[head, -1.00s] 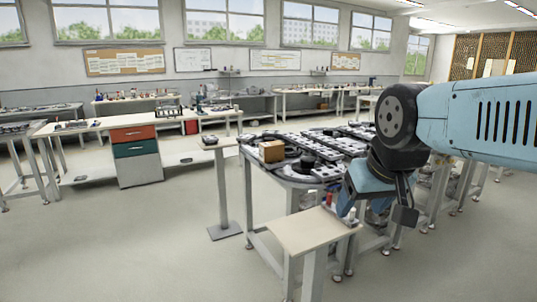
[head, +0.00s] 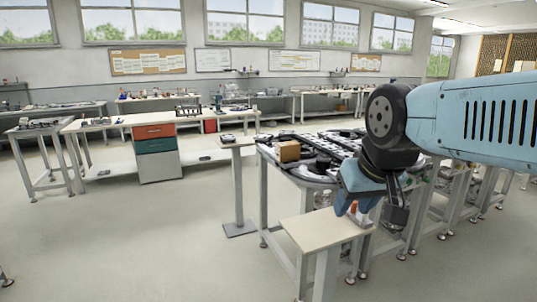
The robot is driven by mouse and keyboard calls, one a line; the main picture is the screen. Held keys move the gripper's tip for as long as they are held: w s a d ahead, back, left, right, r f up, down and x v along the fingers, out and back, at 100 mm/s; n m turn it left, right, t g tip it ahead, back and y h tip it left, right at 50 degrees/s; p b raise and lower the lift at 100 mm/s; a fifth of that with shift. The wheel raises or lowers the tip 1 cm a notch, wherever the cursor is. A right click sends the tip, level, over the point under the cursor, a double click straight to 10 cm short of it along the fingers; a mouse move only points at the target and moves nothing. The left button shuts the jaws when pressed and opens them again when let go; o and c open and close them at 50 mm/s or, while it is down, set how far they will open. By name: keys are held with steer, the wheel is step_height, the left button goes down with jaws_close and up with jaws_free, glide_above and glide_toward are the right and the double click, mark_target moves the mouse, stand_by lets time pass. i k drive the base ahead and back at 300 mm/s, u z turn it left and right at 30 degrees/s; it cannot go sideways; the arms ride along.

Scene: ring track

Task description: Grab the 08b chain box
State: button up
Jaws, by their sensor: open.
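A small brown box (head: 287,151) sits on the ring track (head: 315,168) at the left end of the track table. No label is readable on it, so I cannot tell whether it is the 08b chain box. My gripper (head: 375,215) hangs at the right, pointing down beside the near edge of the track table, with its fingers spread and nothing visible between them. It is to the right of the brown box and nearer to me, apart from it. My arm hides part of the track behind it.
A low pale table (head: 325,231) stands in front of the track. A narrow pedestal (head: 238,185) with a small dark item on top stands left of the track. A workbench with red and green drawers (head: 155,140) is further left. The floor (head: 130,240) at the front left is clear.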

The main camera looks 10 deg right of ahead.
mark_target(288, 151)
steer(key=z, duration=0.95)
steer(key=i, duration=0.1)
steer(key=u, duration=2.9)
steer(key=i, duration=2.65)
steer(key=z, duration=3.3)
